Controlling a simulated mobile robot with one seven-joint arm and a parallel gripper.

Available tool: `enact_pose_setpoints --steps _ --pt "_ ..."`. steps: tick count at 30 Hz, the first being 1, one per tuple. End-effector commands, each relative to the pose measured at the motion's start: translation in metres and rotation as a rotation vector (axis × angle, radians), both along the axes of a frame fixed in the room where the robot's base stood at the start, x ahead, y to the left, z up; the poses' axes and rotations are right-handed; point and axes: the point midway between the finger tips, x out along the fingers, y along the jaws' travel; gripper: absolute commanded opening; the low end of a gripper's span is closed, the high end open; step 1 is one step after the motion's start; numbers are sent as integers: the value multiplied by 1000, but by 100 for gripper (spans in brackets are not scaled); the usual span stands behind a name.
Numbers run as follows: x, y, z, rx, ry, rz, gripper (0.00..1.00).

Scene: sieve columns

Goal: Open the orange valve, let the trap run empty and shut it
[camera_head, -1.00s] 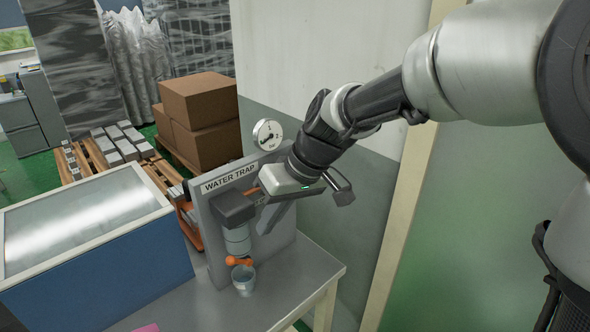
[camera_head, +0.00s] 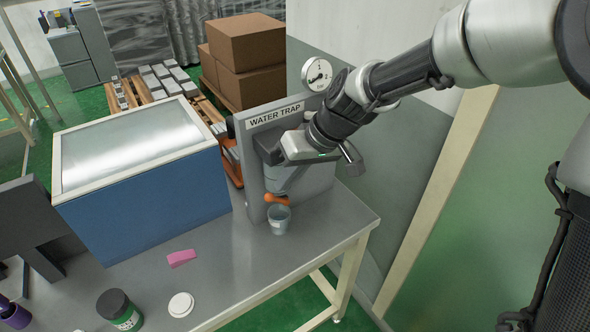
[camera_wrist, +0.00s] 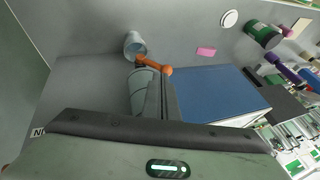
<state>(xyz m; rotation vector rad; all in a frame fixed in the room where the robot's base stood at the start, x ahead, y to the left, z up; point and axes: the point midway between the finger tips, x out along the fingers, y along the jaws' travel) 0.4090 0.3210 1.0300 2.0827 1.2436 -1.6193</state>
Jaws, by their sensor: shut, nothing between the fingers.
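The water trap (camera_head: 274,176) is a grey unit with a bowl on an upright panel, partly hidden behind my gripper. The orange valve (camera_head: 277,199) sits at its lower end; in the wrist view the valve (camera_wrist: 155,67) shows a rounded lever end. I cannot tell whether the valve is open or shut. A small grey cup (camera_head: 279,221) stands on the bench below it, and its mouth shows in the wrist view (camera_wrist: 135,44). My gripper (camera_head: 284,189) is shut and empty, its fingers slanting down in front of the bowl, close above the valve; contact cannot be told.
A round gauge (camera_head: 317,74) is above the panel, which bears the label "WATER TRAP" (camera_head: 277,116). A blue box with a pale lid (camera_head: 150,200) stands left of the panel. A pink block (camera_head: 181,258), a white disc (camera_head: 181,305) and a dark jar (camera_head: 119,309) are on the bench (camera_head: 235,262).

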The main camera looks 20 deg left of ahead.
Motion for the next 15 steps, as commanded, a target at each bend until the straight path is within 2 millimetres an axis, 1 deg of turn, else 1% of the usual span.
enact_pose_setpoints --steps 1,6,15 --pt "0 4 -7 0 2 1 0" --pt "1 10 -18 0 0 0 0" --pt "1 11 -20 0 -1 -1 0"
